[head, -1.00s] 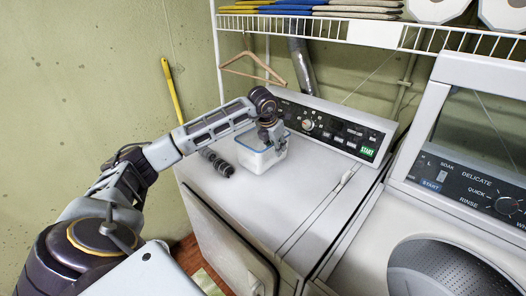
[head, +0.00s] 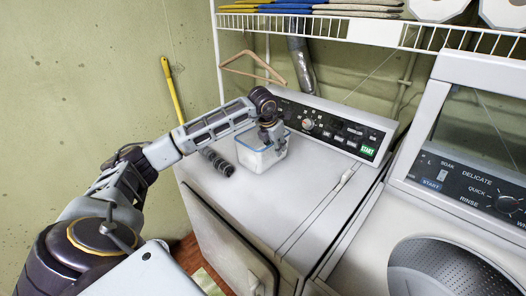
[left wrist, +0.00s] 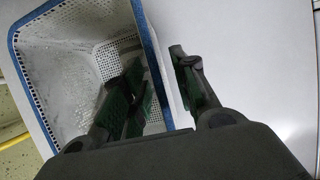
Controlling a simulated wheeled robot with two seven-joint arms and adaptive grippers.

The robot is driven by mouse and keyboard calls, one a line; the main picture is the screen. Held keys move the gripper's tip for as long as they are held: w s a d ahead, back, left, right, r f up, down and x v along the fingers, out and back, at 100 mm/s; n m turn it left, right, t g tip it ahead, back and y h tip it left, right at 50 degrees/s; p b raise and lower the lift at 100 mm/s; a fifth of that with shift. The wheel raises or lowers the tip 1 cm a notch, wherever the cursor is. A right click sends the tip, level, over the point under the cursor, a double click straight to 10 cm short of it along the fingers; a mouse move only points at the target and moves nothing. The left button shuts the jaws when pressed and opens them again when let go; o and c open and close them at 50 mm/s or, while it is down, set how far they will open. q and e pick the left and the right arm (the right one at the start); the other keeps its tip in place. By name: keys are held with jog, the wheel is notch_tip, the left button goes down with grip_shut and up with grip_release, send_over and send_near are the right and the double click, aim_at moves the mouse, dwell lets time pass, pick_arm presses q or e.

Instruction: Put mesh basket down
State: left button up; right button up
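The mesh basket (head: 258,157) is white with a blue rim and stands upright on top of the white washer or dryer (head: 300,190), near its back control panel. My left gripper (head: 273,142) is at the basket's right wall. In the left wrist view the gripper (left wrist: 158,75) straddles the wall of the basket (left wrist: 75,70). One finger is inside the basket and the other outside, with gaps between the fingers and the wall, so it looks open. The basket looks empty where its inside shows.
A second machine (head: 465,190) stands to the right. A wire shelf (head: 320,27) and a hanger (head: 252,67) are above. The front of the machine top is clear.

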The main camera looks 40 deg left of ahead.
pick_arm(q)
jog(key=shift+f, duration=0.1)
dwell(0.4)
grip_shut()
